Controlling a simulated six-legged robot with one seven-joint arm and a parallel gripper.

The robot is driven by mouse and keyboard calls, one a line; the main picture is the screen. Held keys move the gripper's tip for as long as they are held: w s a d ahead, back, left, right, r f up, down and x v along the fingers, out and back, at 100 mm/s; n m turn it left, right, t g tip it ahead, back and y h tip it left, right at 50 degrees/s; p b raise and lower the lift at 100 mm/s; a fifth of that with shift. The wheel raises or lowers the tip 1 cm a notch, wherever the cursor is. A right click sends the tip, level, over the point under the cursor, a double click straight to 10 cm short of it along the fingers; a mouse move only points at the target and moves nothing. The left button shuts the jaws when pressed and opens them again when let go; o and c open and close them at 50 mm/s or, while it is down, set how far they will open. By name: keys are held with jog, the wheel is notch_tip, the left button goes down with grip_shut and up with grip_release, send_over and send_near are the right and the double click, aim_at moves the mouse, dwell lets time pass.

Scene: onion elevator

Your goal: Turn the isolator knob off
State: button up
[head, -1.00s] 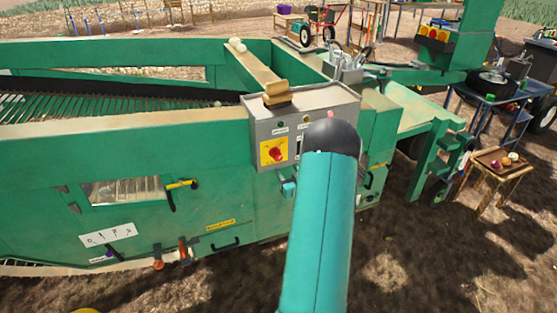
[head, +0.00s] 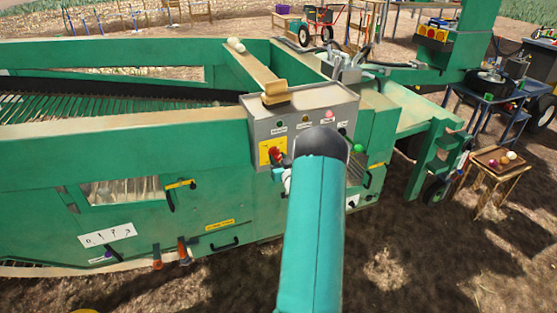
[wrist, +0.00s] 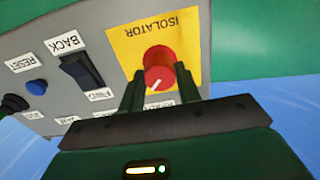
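The red isolator knob (wrist: 158,68) sits on a yellow plate (wrist: 125,48) marked ISOLATOR, seen upside down in the wrist view. A white mark shows on its face. My gripper (wrist: 160,74) is in front of the panel, with one dark finger on each side of the knob. The fingers are apart; I cannot tell if either touches the knob. In the head view the yellow plate (head: 265,153) is on the left of the grey control box (head: 300,110). There the knob (head: 275,154) is partly hidden by my gripper, and my arm covers the box's lower right.
A black BACK/FWD rocker switch (wrist: 82,70) and a blue RESET button (wrist: 36,87) are beside the isolator. The box is on a large green machine (head: 130,145). A wooden stand (head: 490,175) is at the right; the ground in front is bare.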

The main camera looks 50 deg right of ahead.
jog(key=shift+n, duration=0.3)
jog(key=shift+c, duration=0.3)
jog(key=n, duration=0.3)
jog(key=shift+a, duration=0.1)
jog(key=n, duration=1.1)
jog(key=shift+n, duration=1.7)
jog(key=o, duration=1)
jog(key=shift+c, duration=0.2)
jog(key=shift+s, duration=0.1)
jog(key=v, duration=1.3)
jog(key=shift+s+a, duration=0.15)
jog(key=shift+s, duration=0.1)
